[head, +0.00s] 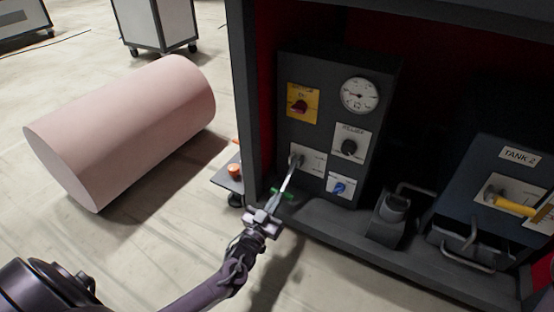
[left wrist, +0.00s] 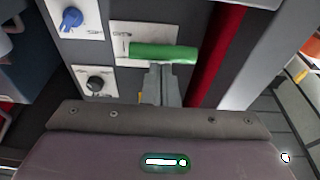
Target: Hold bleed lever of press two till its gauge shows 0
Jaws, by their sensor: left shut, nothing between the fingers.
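The bleed lever is a thin metal rod with a green grip (head: 283,193), slanting down and out from a white plate (head: 311,158) on the dark press panel. The green grip also shows in the left wrist view (left wrist: 163,52), across my fingertips. My left gripper (head: 272,208) is shut and empty, with its tips at the green grip; I cannot tell whether they touch it. In the left wrist view its fingers (left wrist: 162,80) are together. The round white gauge (head: 360,95) is at the panel's upper right; its reading is too small to tell. My right gripper is not in view.
The panel also has a red knob on a yellow plate (head: 302,104), a black knob (head: 349,147) and a blue knob (head: 340,188). A TANK 2 box (head: 497,178) with a yellow handle stands right. A pink cylinder (head: 125,130) lies on the floor at left.

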